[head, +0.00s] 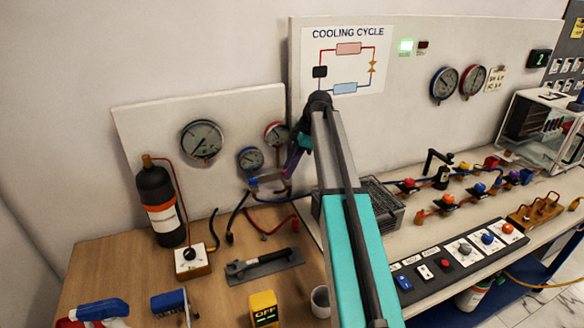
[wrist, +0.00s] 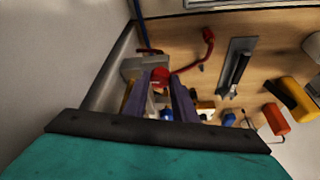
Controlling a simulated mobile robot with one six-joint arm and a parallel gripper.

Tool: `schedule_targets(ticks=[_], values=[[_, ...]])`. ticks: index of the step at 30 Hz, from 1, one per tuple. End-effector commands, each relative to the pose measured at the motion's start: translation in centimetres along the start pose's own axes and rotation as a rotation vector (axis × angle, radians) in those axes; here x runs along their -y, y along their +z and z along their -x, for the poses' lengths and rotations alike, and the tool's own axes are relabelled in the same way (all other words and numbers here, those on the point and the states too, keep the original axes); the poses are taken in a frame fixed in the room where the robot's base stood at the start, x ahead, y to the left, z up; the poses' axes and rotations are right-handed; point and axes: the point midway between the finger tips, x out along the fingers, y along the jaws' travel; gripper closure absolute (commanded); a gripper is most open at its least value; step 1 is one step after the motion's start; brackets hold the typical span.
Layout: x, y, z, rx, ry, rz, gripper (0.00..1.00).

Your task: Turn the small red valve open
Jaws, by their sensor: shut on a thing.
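The small red valve (wrist: 160,77) is a round red knob on a grey manifold block (wrist: 132,67) by the wall panel. In the wrist view my gripper (wrist: 161,80) has its two purple fingers on either side of the knob, shut on it. In the head view my gripper (head: 291,163) is at the manifold (head: 266,181), below the red-rimmed gauge (head: 276,133) and right of the blue-rimmed gauge (head: 250,158). The knob is hidden there by my gripper and arm. I cannot tell how far the knob is turned.
A black bottle (head: 157,190) stands left on the wooden table. A grey plate with a black-handled tool (head: 264,265), a yellow OFF block (head: 263,307) and a pale cup (head: 320,301) lie in front. Hoses (head: 237,216) hang around the manifold. A wire basket (head: 381,205) stands right of my arm.

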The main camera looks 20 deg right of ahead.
Motion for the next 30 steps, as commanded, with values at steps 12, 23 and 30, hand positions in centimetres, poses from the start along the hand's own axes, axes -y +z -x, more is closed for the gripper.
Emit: schedule_targets(ticks=[12,23,30], values=[[0.0,0.0,0.0,0.0,0.0,-0.002,0.57],[-0.1,0.1,0.8,0.0,0.001,-0.002,0.57],[-0.1,0.1,3.3,0.001,0.002,-0.003,0.57]])
